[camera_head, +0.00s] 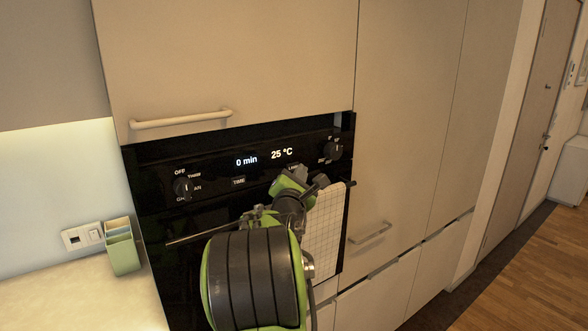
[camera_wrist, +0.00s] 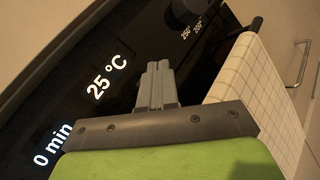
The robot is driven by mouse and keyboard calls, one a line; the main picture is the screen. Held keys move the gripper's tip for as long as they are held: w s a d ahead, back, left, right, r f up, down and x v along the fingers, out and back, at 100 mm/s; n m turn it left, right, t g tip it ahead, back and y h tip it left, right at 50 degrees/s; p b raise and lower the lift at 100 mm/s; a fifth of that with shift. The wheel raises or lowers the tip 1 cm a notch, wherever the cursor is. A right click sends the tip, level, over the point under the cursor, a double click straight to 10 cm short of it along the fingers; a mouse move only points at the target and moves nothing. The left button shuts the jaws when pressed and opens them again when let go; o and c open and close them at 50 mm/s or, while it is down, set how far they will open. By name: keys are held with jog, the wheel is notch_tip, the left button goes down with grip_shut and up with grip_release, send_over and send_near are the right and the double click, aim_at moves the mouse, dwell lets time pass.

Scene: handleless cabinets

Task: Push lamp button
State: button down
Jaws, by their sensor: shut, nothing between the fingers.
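The black oven (camera_head: 155,190) has a control panel showing "0 min" and "25 °C", which also shows in the wrist view (camera_wrist: 105,75). A small label (camera_head: 294,167), too small to read surely, sits just below the display, partly covered by my gripper. The lamp button itself cannot be made out and may be hidden behind the gripper. My gripper (camera_head: 303,171) is in front of the panel, right of the TIME button (camera_head: 239,181). In the wrist view its grey fingers (camera_wrist: 158,67) are together and empty, pointing at the panel. Whether they touch it is unclear.
Two knobs flank the panel, left (camera_head: 183,187) and right (camera_head: 334,149). A checked towel (camera_head: 325,235) hangs on the oven handle (camera_head: 190,238) close to my gripper. A green container (camera_head: 122,250) stands on the counter (camera_head: 75,300). Floor is open at right.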

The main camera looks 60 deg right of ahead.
jog(key=shift+s, duration=0.1)
jog(key=s+a, duration=0.1)
jog(key=s, duration=0.2)
jog(key=s+a, duration=0.1)
jog(key=s, duration=0.1)
jog(key=shift+a, duration=0.35)
